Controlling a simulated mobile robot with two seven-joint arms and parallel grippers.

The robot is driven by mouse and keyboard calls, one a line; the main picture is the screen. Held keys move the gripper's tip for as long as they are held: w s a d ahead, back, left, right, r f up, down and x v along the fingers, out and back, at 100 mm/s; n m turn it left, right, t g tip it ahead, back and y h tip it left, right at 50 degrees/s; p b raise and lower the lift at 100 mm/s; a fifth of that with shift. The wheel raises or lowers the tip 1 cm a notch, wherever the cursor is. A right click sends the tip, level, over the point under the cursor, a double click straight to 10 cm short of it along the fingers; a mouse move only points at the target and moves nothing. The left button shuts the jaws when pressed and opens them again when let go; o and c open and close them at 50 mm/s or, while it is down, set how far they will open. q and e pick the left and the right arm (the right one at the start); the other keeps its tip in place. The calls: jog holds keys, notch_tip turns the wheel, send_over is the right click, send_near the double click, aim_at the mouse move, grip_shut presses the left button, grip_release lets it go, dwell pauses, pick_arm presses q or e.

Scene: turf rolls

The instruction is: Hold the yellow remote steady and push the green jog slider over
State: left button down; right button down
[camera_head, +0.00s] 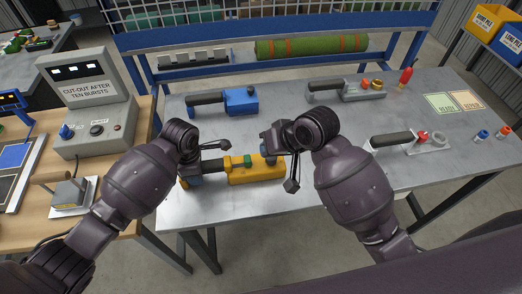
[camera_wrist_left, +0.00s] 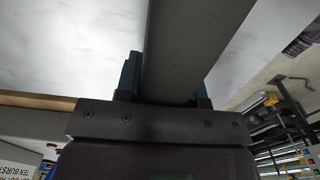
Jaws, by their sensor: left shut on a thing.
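The yellow remote (camera_head: 262,174) lies on the near part of the grey metal table, with its dark handle (camera_head: 212,165) pointing left. The green jog slider (camera_head: 247,160) shows on its top, near the back edge. My left gripper (camera_head: 188,180) is at the handle's left end; in the left wrist view its fingers are shut on a dark grey bar (camera_wrist_left: 190,45), the handle. My right gripper (camera_head: 268,154) is low at the remote's right end, close beside the slider.
A blue remote (camera_head: 240,101) and a grey one (camera_head: 345,89) lie behind, and another dark-handled tool (camera_head: 400,139) lies right. A red bottle (camera_head: 406,76) stands at the back. A control box (camera_head: 90,110) stands on the wooden bench at left. The table between is clear.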

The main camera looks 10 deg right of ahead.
pick_arm(q)
jog(key=shift+s+f, duration=0.2)
jog(key=shift+f, duration=0.1)
jog(key=c, duration=0.6)
grip_release()
jog(key=shift+w+r, duration=0.1)
jog(key=shift+c, duration=0.2)
jog(key=shift+w+r, duration=0.1)
